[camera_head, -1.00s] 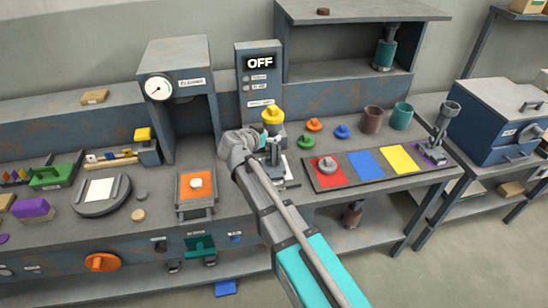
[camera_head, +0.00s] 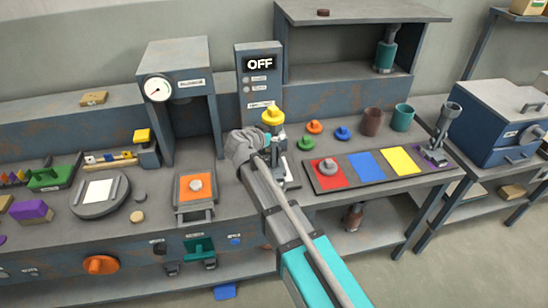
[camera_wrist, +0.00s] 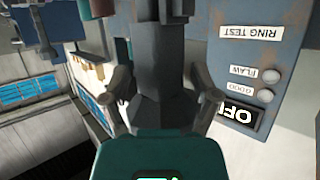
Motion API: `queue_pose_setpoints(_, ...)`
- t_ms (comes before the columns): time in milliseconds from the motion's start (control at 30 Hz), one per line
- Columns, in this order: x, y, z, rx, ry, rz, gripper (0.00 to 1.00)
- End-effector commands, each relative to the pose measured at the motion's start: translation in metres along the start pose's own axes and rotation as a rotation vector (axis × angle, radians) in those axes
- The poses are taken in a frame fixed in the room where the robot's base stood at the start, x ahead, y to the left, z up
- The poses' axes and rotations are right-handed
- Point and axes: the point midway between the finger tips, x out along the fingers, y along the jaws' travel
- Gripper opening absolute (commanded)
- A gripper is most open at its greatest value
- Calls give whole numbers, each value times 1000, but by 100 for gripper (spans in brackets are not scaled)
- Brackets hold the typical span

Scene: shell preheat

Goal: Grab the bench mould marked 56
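The number 56 is not legible on anything, so I cannot tell which piece is that mould. In the head view my gripper (camera_head: 270,158) is over the bench beside the ring-test post, just below a yellow knobbed piece (camera_head: 272,115); my wrist hides part of this spot. In the wrist view, which is upside down, my gripper's fingers (camera_wrist: 160,98) stand wide apart at either side of a dark grey column. I cannot tell whether that column is part of my gripper. Nothing is clearly held.
The ring-test post (camera_head: 259,85) with its OFF display stands close behind my gripper. A gauge press (camera_head: 178,90) stands left.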

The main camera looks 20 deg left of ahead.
Motion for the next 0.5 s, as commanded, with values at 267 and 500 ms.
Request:
queue_pose_setpoints(267, 0, 0, 0, 0, 0, 0, 15)
queue_pose_setpoints(500, 0, 0, 0, 0, 1, 0, 0)
